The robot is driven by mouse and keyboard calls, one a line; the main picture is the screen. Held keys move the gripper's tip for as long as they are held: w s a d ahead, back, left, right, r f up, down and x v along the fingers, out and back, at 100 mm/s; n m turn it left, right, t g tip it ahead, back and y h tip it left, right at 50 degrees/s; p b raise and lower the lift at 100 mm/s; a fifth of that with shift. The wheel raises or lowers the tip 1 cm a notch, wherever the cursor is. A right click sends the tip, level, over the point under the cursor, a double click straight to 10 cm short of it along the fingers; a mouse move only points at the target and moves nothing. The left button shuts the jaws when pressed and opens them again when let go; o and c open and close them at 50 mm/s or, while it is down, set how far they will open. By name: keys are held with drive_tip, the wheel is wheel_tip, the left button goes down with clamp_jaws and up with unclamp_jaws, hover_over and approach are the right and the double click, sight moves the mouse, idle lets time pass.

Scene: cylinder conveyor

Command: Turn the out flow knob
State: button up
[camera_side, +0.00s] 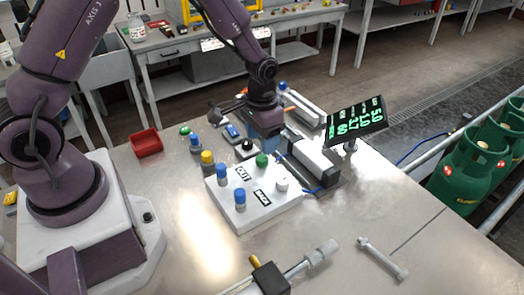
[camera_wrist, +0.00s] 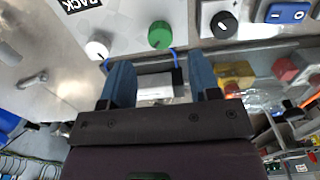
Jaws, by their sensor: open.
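A white panel (camera_side: 250,212) on the bench carries several knobs and two dark labels. The label reading OUT (camera_side: 243,174) lies between a blue knob (camera_side: 222,172) and a green knob (camera_side: 262,160). The BACK label (camera_side: 262,198) lies between another blue knob (camera_side: 239,197) and a white knob (camera_side: 281,184). The wrist view shows the green knob (camera_wrist: 160,35) and white knob (camera_wrist: 97,47) beyond the fingertips. My gripper (camera_side: 265,143) is just behind the green knob in the side view. Its two blue fingers (camera_wrist: 162,75) are apart, with no knob between them.
A black knob (camera_wrist: 224,25) on a white plate and a blue rocker switch (camera_wrist: 288,12) are close by. A display (camera_side: 355,117) stands to the right, a red bin (camera_side: 146,143) to the left. A wrench (camera_side: 382,258) lies on clear bench at front right.

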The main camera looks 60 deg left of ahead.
sight(261, 158)
wheel_tip(261, 158, up, 7)
idle(0.3)
drive_tip(key=shift+s, duration=0.1)
drive_tip(key=s+d+r+t, duration=0.1)
drive_tip(key=s+r+t, duration=0.4)
drive_tip(key=s+r, duration=1.3)
drive_tip(key=shift+s+d+r+t, duration=0.25)
drive_tip(key=shift+s+t, duration=0.05)
drive_tip(key=shift+s, duration=0.05)
clamp_jaws()
idle(0.8)
